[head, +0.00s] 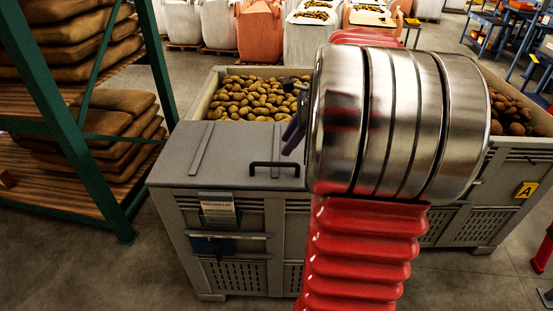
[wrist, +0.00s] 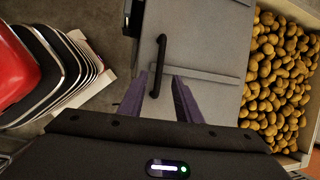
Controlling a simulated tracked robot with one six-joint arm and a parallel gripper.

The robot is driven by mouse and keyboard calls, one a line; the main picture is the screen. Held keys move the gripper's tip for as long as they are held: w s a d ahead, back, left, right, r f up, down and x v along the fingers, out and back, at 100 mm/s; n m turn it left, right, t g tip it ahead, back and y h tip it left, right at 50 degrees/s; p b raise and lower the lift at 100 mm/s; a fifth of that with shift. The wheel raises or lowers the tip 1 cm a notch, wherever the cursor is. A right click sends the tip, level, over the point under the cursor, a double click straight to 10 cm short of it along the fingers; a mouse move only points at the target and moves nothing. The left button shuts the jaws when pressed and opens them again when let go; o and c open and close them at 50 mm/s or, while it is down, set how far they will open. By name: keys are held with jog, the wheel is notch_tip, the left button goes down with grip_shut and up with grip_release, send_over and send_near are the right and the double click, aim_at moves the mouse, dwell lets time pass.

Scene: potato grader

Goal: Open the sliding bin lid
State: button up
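The grey sliding lid (head: 225,150) covers the front part of a grey bin (head: 185,222); potatoes show behind it. The lid also shows in the wrist view (wrist: 205,38). A black bar handle (head: 275,164) stands near the lid's front right; it also shows in the wrist view (wrist: 159,58). My gripper (wrist: 159,76) has purple fingers spread apart and empty. In the wrist view the handle's near end appears between them; I cannot tell whether it is at their depth. In the head view my gripper (head: 293,136) is just above the handle, mostly hidden behind my arm.
Potatoes (head: 245,97) fill the open back part of the bin. Another bin (head: 490,170) with dark potatoes stands at right. A green rack (head: 75,125) with sacks stands close at left. Bare floor lies in front.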

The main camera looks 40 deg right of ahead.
aim_at(274, 163)
jog(key=x, duration=0.9)
jog(key=shift+c, duration=0.3)
grip_shut()
jog(key=shift+d, duration=0.1)
